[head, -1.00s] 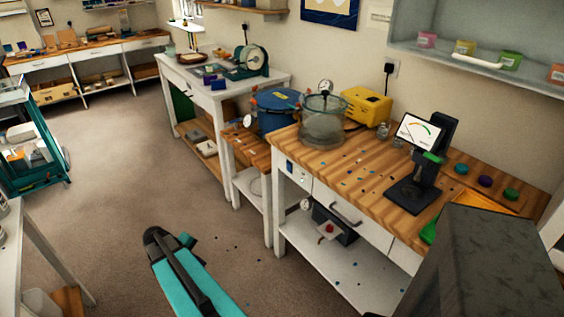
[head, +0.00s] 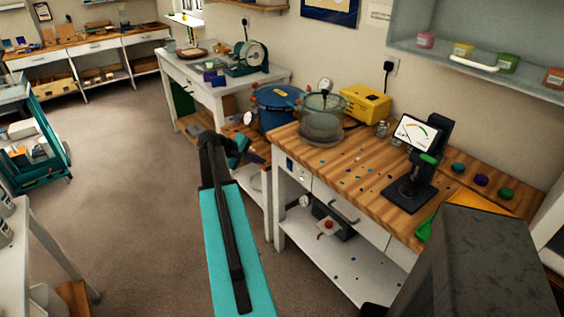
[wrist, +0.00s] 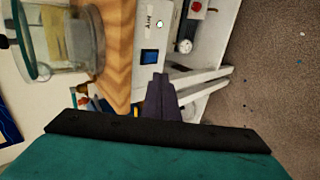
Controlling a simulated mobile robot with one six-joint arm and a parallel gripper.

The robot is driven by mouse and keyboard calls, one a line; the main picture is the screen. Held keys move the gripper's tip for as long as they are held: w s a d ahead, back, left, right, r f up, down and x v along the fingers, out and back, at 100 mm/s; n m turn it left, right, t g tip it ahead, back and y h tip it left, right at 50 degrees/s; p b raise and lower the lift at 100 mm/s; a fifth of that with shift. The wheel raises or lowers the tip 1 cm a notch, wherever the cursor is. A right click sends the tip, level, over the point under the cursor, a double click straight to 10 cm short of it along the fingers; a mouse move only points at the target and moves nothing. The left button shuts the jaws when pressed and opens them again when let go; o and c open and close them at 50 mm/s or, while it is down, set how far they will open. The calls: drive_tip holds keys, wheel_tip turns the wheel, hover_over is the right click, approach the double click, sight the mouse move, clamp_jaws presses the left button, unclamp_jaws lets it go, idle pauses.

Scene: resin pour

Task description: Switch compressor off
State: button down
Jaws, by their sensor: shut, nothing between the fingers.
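A blue rocker switch (head: 289,164) is set in the white front panel of the wooden-topped bench. In the wrist view the switch (wrist: 149,57) shows near the top centre, beside a small label and a round indicator. A dark unit with a red knob (head: 328,224) sits on the shelf below; I cannot tell if it is the compressor. My gripper (head: 262,158) is shut and empty, left of the panel in the head view. In the wrist view its closed fingertips (wrist: 160,77) are just below the switch in the picture, seemingly apart from it. The switch's position is unclear.
A glass chamber (head: 321,120), a blue pot (head: 277,108) and a yellow box (head: 366,103) stand near the bench's back left. A black stand with a dial display (head: 417,135) is farther right. A white table (head: 25,235) edges the left. Floor between is open.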

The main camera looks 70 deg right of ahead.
drive_tip(key=shift+d+f, duration=0.1)
drive_tip(key=p, duration=0.4)
approach(288, 164)
drive_tip(key=a+f+x, duration=0.1)
drive_tip(key=x, duration=0.3)
drive_tip(key=shift+s+d+p, duration=0.15)
drive_tip(key=shift+d+p, duration=0.05)
drive_tip(key=shift+d, duration=0.25)
drive_tip(key=shift+s+d+p, duration=0.15)
drive_tip(key=shift+s+d, duration=0.05)
drive_tip(key=shift+d, duration=0.3)
drive_tip(key=shift+w+r, duration=0.1)
drive_tip(key=shift+w, duration=0.15)
